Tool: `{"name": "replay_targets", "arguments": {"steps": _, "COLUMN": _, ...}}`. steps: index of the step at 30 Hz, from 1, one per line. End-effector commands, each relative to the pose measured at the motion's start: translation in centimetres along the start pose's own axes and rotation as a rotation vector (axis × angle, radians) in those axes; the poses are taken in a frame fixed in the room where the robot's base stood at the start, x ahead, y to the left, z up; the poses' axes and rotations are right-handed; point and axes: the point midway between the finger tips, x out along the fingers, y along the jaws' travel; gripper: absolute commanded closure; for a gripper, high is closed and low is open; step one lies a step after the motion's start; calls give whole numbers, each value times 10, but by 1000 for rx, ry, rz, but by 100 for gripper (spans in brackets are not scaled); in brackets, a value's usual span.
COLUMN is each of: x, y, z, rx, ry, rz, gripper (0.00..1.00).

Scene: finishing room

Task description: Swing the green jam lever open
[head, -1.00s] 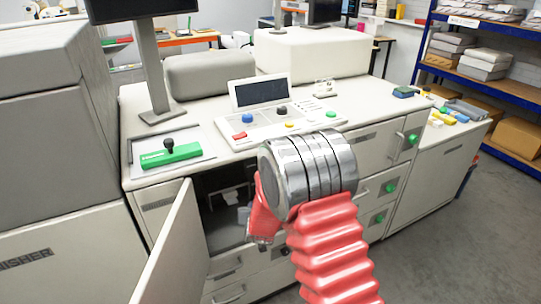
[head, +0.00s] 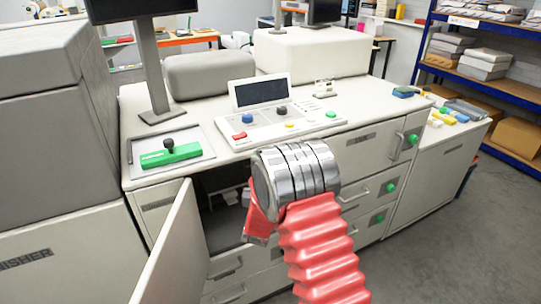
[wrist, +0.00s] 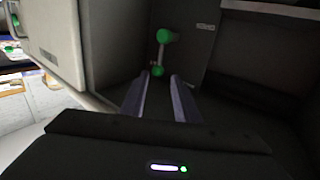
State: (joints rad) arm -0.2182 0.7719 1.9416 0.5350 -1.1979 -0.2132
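In the wrist view a green jam lever (wrist: 164,54) stands on a dark inner wall of the open cabinet. It has a green knob on top, a thin stem and a smaller green end below. My gripper (wrist: 159,77) is open, its two grey fingers pointing at the lever's lower end with a gap between them. The fingers look empty, and I cannot tell whether they touch the lever. In the head view my silver and red arm hides the gripper and the lever.
The cabinet door (head: 177,252) stands open at the left of the opening. A green handle with a black knob (head: 170,154) lies on a tray on top of the machine. A control panel (head: 270,118) sits to its right. Green knobs (head: 389,187) mark other doors at the right.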

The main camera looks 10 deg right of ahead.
Motion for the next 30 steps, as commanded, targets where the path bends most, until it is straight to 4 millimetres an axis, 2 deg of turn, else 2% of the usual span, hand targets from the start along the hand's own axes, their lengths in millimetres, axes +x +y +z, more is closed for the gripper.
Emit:
{"name": "replay_targets", "arguments": {"steps": 5, "x": 13, "y": 0, "z": 1, "rx": 0, "ry": -1, "rz": 1, "gripper": 72}}
{"name": "replay_targets", "arguments": {"steps": 30, "x": 120, "y": -1, "z": 1, "rx": 1, "ry": 0, "rz": 0, "gripper": 72}}
